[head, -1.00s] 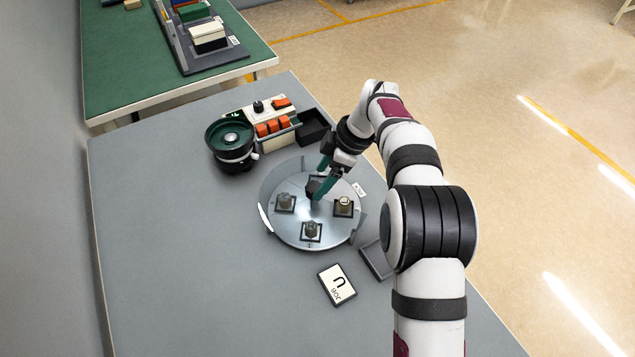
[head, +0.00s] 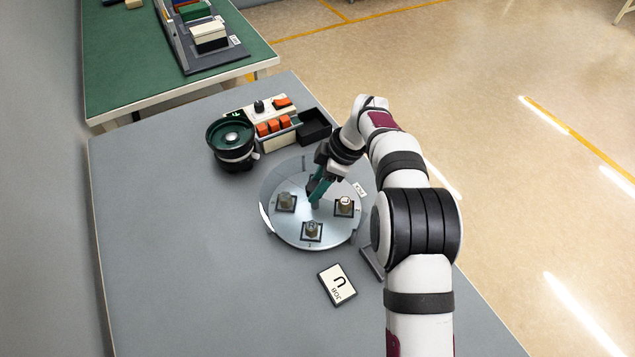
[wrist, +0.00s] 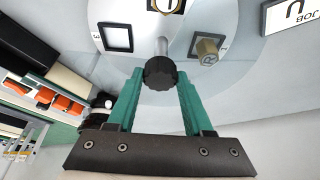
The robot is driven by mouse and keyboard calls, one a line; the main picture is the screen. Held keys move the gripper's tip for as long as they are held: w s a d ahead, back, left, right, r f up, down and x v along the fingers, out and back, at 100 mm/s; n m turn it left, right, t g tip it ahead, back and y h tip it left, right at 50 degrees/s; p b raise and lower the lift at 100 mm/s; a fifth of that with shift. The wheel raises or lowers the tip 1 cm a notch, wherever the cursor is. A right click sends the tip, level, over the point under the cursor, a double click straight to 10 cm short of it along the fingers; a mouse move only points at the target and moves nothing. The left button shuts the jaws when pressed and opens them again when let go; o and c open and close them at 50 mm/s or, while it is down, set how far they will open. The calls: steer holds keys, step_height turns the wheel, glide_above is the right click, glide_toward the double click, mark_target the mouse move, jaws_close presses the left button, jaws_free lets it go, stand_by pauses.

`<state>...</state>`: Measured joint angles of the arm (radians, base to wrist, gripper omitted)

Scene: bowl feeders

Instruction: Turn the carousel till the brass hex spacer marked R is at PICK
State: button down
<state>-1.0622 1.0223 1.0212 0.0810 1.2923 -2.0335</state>
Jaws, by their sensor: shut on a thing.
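The carousel (head: 284,228) is a shiny round disc with dark square pads. My gripper (wrist: 160,82) has teal fingers and is shut on the black central knob (wrist: 159,73); it also shows in the head view (head: 314,194). The brass hex spacer marked R (wrist: 208,50) stands right of the knob in the wrist view, apparently the front piece (head: 311,230) in the head view. A piece marked U (wrist: 168,5) is cut off at the wrist view's top. An empty white-centred pad (wrist: 118,38) lies left. Another piece (head: 286,202) stands at the disc's left. I cannot make out PICK.
A white card (head: 360,189) lies at the disc's right edge, its writing too small. A JOB card with a U (head: 337,285) lies in front. The table's left is clear.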

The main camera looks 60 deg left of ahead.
stand_by(0.3)
steer(key=n+h, duration=0.1)
steer(key=n, duration=0.3)
steer(key=shift+a+n+g+h, duration=0.15)
steer(key=shift+n+g+h, duration=0.25)
steer(key=shift+c, duration=1.5)
jaws_free()
